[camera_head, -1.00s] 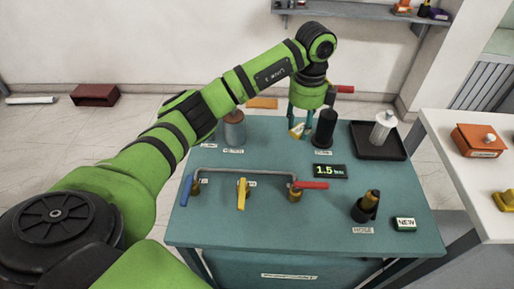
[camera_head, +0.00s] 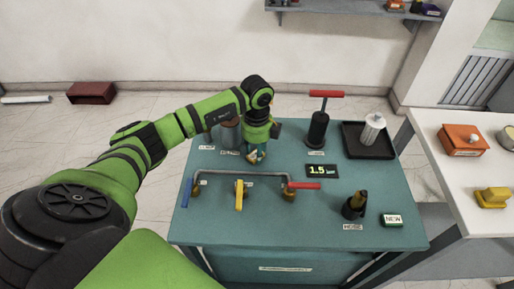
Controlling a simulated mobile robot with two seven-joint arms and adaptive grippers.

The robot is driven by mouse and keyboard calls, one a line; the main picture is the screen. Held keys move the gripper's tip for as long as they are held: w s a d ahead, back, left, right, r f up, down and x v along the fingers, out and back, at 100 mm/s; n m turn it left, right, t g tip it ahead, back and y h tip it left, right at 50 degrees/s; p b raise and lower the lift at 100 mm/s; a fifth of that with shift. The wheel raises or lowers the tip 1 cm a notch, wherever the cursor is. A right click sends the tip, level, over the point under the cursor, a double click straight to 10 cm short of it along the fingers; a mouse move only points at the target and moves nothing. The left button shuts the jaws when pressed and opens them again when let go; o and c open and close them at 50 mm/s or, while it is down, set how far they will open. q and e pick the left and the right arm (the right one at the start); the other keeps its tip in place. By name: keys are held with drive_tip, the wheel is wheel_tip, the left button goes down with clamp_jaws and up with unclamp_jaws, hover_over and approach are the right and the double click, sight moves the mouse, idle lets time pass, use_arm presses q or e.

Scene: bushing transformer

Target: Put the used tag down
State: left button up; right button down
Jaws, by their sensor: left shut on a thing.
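My left gripper (camera_head: 257,155) is pointing down over the back left part of the teal table (camera_head: 290,235). It is shut on the used tag, a small pale and yellow piece mostly hidden between the fingers at the tabletop. I cannot tell whether the tag touches the table. A grey can (camera_head: 231,133) stands just left of the gripper, with small white labels in front. My right gripper is not in view.
A pipe with blue, yellow and red valve levers (camera_head: 240,195) runs in front of the gripper. To the right are a black pump (camera_head: 318,130) with a red handle, a pressure display (camera_head: 322,171), a black tray (camera_head: 352,147), a hose stand (camera_head: 355,205) and a box marked NEW (camera_head: 392,220).

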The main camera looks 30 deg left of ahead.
use_arm(q)
drive_tip(key=shift+f, duration=0.15)
drive_tip(key=o, duration=0.8)
drive_tip(key=shift+o, duration=0.2)
drive_tip(key=shift+r, duration=0.55)
wheel_tip(320, 180, up, 11)
drive_tip(key=b, duration=0.3)
drive_tip(key=shift+r, duration=0.15)
